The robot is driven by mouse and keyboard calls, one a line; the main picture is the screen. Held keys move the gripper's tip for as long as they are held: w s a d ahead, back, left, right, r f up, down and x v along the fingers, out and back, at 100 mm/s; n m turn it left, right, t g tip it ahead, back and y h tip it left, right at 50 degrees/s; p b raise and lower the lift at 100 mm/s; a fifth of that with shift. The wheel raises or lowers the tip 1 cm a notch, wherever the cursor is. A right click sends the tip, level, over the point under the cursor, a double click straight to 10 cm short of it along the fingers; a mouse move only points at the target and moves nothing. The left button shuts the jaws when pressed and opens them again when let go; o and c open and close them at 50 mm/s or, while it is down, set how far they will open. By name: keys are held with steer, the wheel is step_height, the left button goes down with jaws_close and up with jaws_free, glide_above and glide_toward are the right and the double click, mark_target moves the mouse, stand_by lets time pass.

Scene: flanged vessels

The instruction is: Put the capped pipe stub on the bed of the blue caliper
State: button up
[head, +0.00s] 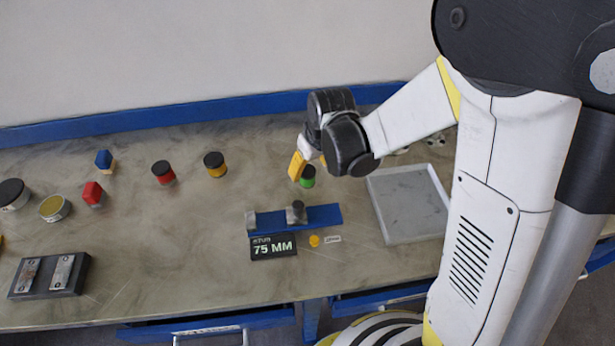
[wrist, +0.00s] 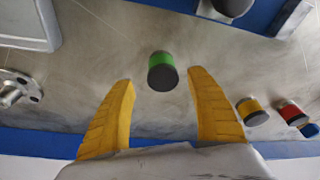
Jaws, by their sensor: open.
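A short green stub with a black cap (head: 308,178) stands on the bench just beyond my gripper (head: 301,164). In the wrist view the green stub (wrist: 161,72) shows between the two yellow fingertips (wrist: 160,82), which are open and apart, with nothing held. Similar black-capped stubs, one yellow (head: 215,165) and one red (head: 163,173), stand to the left; the frames do not show which one is meant. The blue caliper (head: 322,215) lies nearer the front, with a grey jaw at its left end and a darker one near its middle. No stub is on its bed.
A display reading 75 MM (head: 273,247) sits before the caliper, beside a small yellow knob (head: 314,241). A grey tray (head: 378,207) lies to the right. A dark block with metal plates (head: 70,285) is at front left. Metal fittings (wrist: 18,88) lie behind the tray.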

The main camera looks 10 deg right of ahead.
mark_target(309, 172)
steer(key=b+x, duration=0.1)
steer(key=x, duration=0.3)
steer(key=shift+s+a+f+b, duration=0.1)
steer(key=shift+a+f+b, duration=0.05)
steer(key=shift+f+b, duration=0.2)
steer(key=shift+r, duration=0.15)
steer(key=shift+c, duration=0.4)
steer(key=shift+s, duration=0.1)
jaws_close()
